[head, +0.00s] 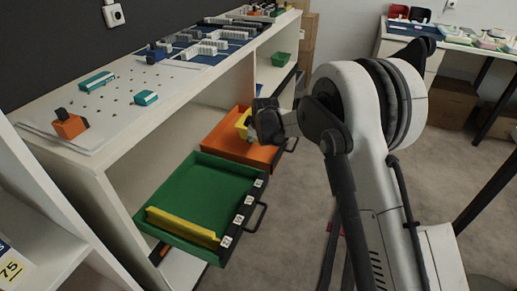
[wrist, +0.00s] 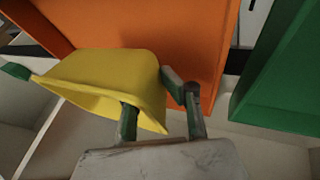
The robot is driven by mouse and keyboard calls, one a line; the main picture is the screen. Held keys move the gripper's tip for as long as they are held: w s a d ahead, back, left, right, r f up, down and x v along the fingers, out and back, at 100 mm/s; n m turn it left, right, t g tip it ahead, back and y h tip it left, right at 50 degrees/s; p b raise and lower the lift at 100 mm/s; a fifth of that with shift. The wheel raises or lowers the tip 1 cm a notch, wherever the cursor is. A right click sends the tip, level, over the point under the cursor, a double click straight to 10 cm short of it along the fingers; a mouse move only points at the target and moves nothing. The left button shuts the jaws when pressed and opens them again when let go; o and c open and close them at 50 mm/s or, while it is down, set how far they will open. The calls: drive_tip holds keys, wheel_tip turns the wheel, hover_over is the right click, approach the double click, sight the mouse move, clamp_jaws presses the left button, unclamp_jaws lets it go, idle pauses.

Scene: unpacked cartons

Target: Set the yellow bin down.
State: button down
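The yellow bin (head: 242,123) shows in the head view at the orange drawer (head: 222,138), partly hidden by my gripper (head: 266,121). In the wrist view the yellow bin (wrist: 95,75) is tilted and large, in front of the orange drawer (wrist: 130,25). The fingers of my gripper (wrist: 152,100) straddle the bin's right wall: one overlaps the yellow surface, the other lies against the outside. The gripper appears shut on that wall. Whether the bin's base touches the drawer floor is hidden.
A green drawer (head: 210,188) is pulled out nearer, with a long yellow piece (head: 182,226) along its near side. A small green bin (head: 281,59) sits on the shelf behind. The white cabinet top (head: 120,105) holds several small parts.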

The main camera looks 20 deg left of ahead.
drive_tip(key=b, duration=0.1)
hover_over(257, 148)
drive_tip(key=s+d, duration=0.1)
drive_tip(key=f, duration=0.2)
drive_tip(key=shift+s+d+f, duration=0.15)
drive_tip(key=shift+s+f, duration=0.05)
drive_tip(key=shift+f, duration=0.2)
wheel_tip(257, 148, down, 4)
drive_tip(key=shift+f+b, duration=0.1)
drive_tip(key=shift+b, duration=1)
drive_tip(key=c, duration=2.2)
unclamp_jaws()
drive_tip(key=p+v, duration=0.4)
drive_tip(key=v, duration=0.8)
